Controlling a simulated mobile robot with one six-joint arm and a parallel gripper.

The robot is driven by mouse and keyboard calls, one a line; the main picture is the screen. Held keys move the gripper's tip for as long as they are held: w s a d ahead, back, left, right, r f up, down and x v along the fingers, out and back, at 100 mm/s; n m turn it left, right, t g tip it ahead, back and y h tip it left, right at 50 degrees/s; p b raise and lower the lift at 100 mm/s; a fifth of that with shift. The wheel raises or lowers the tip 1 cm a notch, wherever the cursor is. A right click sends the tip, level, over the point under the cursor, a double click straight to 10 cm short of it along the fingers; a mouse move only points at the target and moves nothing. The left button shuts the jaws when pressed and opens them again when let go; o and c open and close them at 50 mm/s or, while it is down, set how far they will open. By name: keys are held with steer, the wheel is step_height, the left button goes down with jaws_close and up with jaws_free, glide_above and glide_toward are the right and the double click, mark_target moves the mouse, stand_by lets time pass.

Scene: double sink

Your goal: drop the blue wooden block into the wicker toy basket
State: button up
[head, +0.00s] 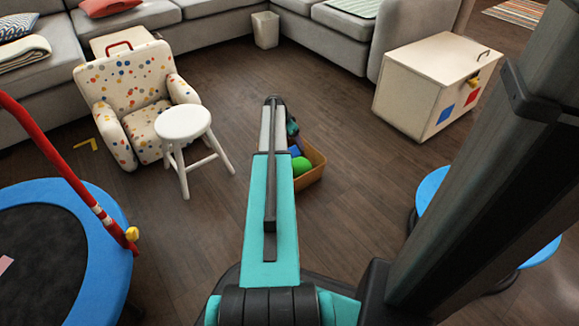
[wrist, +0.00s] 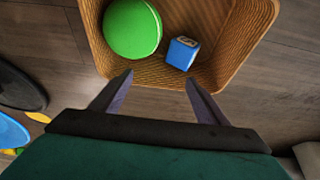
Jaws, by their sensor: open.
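The wicker toy basket (wrist: 258,30) stands on the floor under my gripper; in the head view the basket (head: 317,165) is partly hidden by my arm. The blue wooden block (wrist: 182,53) is inside the basket, near its lower wall in the wrist view, with a pale mark on its top face. A blue patch, seemingly the block (head: 294,150), shows beside my arm in the head view. My gripper (wrist: 158,80) is open with nothing between its fingers. Its fingertips appear at the basket's near rim, apart from the block.
A green ball (wrist: 132,27) lies in the basket left of the block. A white stool (head: 184,123) and a dotted armchair (head: 139,90) stand to the left. A blue-rimmed trampoline (head: 105,270) is at the lower left. A white chest (head: 418,85) stands right. Floor around the basket is mostly clear.

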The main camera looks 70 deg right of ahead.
steer(key=p+v, duration=0.5)
steer(key=v, duration=0.8)
steer(key=shift+a+r, duration=0.2)
steer(key=shift+r, duration=0.1)
steer(key=shift+w, duration=0.1)
